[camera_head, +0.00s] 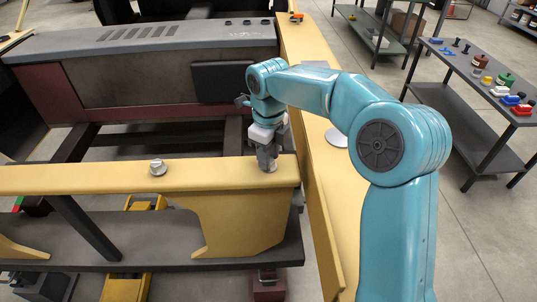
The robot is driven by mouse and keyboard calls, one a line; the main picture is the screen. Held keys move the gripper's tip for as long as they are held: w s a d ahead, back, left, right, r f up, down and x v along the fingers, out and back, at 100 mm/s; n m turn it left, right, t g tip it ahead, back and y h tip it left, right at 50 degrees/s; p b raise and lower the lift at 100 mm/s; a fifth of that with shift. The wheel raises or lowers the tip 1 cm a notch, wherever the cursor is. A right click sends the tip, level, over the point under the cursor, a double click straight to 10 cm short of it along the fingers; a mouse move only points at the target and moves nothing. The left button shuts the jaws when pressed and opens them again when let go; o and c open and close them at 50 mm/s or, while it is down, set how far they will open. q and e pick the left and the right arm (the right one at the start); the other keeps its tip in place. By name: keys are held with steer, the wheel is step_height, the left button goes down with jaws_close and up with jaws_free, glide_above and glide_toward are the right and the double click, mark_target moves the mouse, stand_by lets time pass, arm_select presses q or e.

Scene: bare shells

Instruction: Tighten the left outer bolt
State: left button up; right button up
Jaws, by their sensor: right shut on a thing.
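A silver bolt (157,167) stands on the top face of the yellow beam (90,178), left of the middle of the picture, with nothing touching it. My right gripper (267,160) points down at the right end of the same beam. It is shut on a second silver bolt (269,168), of which only the lower part shows; the jaws hide the rest. How far either bolt is screwed in cannot be told. My left gripper is not in view.
A long yellow rail (319,200) runs just right of the held bolt. A grey machine housing (150,40) with a dark panel (222,81) stands behind. A shelf table (480,75) with several coloured items is at the right. The floor between rail and table is clear.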

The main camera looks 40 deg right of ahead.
steer(key=shift+w+r+m, duration=0.1)
steer(key=shift+r+m, duration=0.1)
steer(key=shift+m, duration=0.9)
steer(key=o, duration=1.1)
steer(key=shift+c, duration=0.2)
steer(key=shift+f, duration=0.1)
step_height(320, 180, up, 16)
steer(key=p, duration=0.2)
steer(key=shift+r, duration=0.2)
steer(key=shift+s, duration=0.25)
